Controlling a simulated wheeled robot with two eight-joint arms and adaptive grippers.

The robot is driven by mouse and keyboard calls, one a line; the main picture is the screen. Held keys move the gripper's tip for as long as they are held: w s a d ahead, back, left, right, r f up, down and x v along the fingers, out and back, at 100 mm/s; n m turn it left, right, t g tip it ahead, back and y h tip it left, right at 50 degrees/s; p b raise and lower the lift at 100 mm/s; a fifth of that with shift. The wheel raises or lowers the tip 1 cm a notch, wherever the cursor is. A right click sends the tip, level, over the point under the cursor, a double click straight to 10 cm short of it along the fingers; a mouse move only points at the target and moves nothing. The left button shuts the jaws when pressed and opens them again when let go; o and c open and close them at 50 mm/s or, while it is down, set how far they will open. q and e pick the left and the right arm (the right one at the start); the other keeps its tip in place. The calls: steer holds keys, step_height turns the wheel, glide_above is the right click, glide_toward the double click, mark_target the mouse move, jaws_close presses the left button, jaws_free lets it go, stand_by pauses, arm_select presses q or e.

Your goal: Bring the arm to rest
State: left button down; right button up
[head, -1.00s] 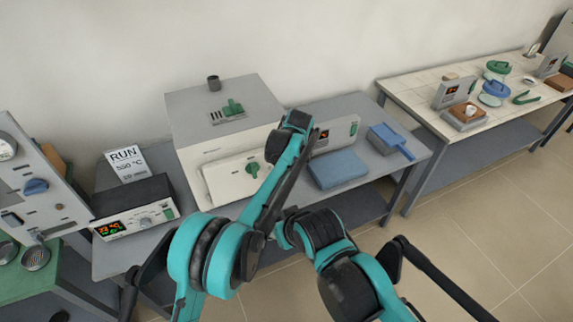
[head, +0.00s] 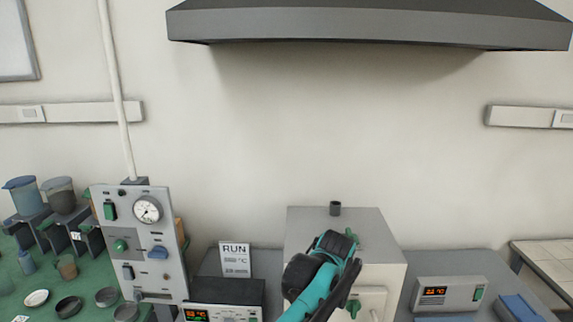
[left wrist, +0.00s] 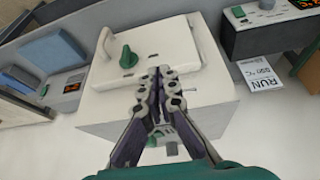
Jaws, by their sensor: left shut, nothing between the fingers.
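My left gripper (left wrist: 163,80) is in the left wrist view, its fingers shut together with nothing between them. It lies over the front of a white muffle furnace (left wrist: 215,115), which appears upside down there, with its closed door (left wrist: 180,38) and green knob (left wrist: 128,58). I cannot tell whether the fingers touch the furnace. In the head view my teal arm rises from the bottom in front of the same furnace (head: 300,228), and its gripper fingers cannot be made out. My right gripper is not in view.
A control box with a lit display (head: 225,292) and a RUN sign (head: 236,260) stand left of the furnace. A gauge panel (head: 145,240) is further left. A second display box (head: 450,294) and a blue block (head: 518,308) are right. A dark hood (head: 370,28) hangs above.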

arm_select(q)
steer(key=s+a+f+t+b, duration=0.1)
steer(key=s+a+f+b, duration=0.1)
steer(key=s+a, duration=0.8)
steer(key=s+a+f+b, duration=0.2)
steer(key=s+a, duration=0.4)
steer(key=a, duration=0.8)
steer(key=s+a+f+n+t, duration=0.1)
steer(key=s+a+f, duration=0.4)
steer(key=s+f, duration=0.1)
steer(key=shift+s+a+f+y+b, duration=0.25)
steer(key=shift+s+f+y+b, duration=0.2)
steer(key=shift+s, duration=0.4)
